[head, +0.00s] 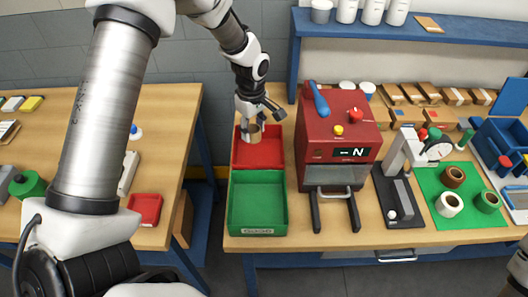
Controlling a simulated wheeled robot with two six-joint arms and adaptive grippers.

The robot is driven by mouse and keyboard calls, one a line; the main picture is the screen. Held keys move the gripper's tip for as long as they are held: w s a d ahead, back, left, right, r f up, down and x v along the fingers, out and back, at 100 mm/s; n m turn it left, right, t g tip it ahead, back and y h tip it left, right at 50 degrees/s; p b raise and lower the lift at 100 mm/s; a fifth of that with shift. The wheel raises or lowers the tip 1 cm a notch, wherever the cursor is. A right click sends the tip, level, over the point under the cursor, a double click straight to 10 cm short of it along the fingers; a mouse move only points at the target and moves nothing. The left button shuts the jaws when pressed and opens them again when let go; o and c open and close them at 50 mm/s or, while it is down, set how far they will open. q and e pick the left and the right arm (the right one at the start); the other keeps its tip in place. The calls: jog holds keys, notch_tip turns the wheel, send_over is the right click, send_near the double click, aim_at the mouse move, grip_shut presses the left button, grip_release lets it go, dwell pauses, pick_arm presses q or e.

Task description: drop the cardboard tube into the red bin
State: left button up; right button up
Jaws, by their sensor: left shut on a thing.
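The cardboard tube (253,137) is a short tan ring in the head view. My left gripper (254,126) is shut on it and holds it at the red bin (270,160). The tube overlaps the bin's inside in the picture; its exact height over the bin floor is hard to tell. The red bin stands on the right-hand bench, directly behind a green bin (257,200). My gripper and the tube hide part of the red bin.
A red press machine (340,125) with a blue lever stands close to the right of the bins. A dial gauge stand (405,160) and a green mat (465,205) with several rings lie farther right. A gap separates this bench from the left one.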

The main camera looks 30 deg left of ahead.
pick_arm(q)
jog(key=f+b, duration=0.3)
jog(key=f, duration=0.2)
jog(key=shift+w, duration=0.35)
jog(key=shift+r, duration=0.15)
jog(key=o, duration=0.3)
jog(key=shift+s+r, duration=0.15)
jog(key=shift+s, duration=0.25)
jog(key=o, duration=0.5)
jog(key=shift+s, duration=0.15)
jog(key=shift+w, duration=0.3)
notch_tip(320, 180, up, 12)
jog(key=shift+f, duration=0.1)
pick_arm(e)
notch_tip(320, 180, down, 4)
jog(key=shift+f, duration=0.1)
